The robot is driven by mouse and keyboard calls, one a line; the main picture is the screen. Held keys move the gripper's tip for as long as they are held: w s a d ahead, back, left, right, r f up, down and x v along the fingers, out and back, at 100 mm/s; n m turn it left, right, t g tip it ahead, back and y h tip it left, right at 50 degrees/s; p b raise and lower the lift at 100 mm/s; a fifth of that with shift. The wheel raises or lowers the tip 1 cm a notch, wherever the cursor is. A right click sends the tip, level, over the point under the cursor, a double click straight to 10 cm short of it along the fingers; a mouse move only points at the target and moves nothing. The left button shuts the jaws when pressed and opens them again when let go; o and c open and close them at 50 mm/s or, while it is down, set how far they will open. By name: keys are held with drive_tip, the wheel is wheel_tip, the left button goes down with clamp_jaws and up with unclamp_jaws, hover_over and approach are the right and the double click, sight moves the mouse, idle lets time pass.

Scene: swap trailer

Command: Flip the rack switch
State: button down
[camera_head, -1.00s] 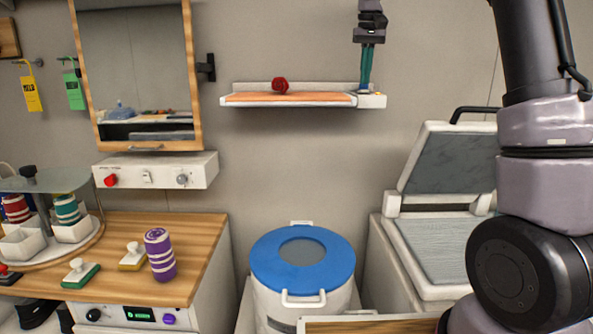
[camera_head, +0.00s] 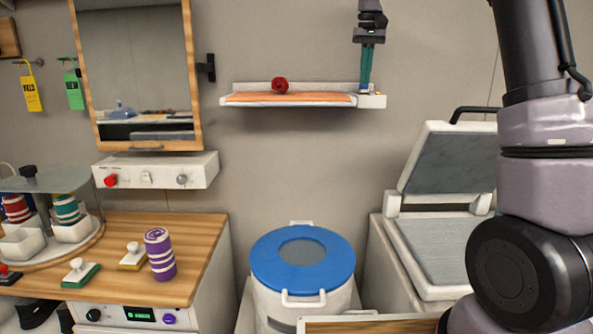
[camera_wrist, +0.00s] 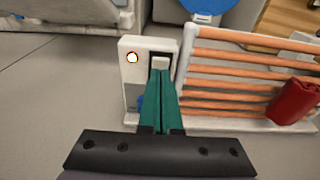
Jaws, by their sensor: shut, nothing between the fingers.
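The rack (camera_head: 290,99), a wall shelf with orange bars, has a white switch box (camera_head: 374,101) at its right end. Beside the lamp is a dark slot with a pale switch (camera_wrist: 160,63). My gripper (camera_head: 365,88) points down over the box, its teal fingers shut and empty. In the wrist view the fingertips (camera_wrist: 160,74) are at the slot, just by the switch, and hide part of it. I cannot tell whether they touch it.
A red roll (camera_head: 280,86) lies on the rack, left of my gripper; it also shows in the wrist view (camera_wrist: 294,101). A mirror cabinet (camera_head: 138,70) and a white control panel (camera_head: 155,171) are to the left. A blue-lidded bin (camera_head: 268,267) stands below.

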drive_tip(key=shift+f, duration=0.85)
idle(0.6)
drive_tip(key=shift+r, duration=3.5)
drive_tip(key=shift+s, duration=0.1)
drive_tip(key=s+d+f+m+t, duration=0.1)
drive_tip(key=s+f, duration=0.2)
drive_tip(key=s, duration=0.7)
drive_tip(key=s+d+f+m+t+y, duration=0.1)
drive_tip(key=s+f, duration=0.3)
drive_tip(key=s, duration=0.7)
drive_tip(key=s+d+f+m+t+y, duration=0.1)
drive_tip(key=s+d+f+m+t, duration=0.1)
drive_tip(key=s, duration=0.9)
drive_tip(key=shift+d+f+t, duration=0.7)
drive_tip(key=shift+f, duration=0.2)
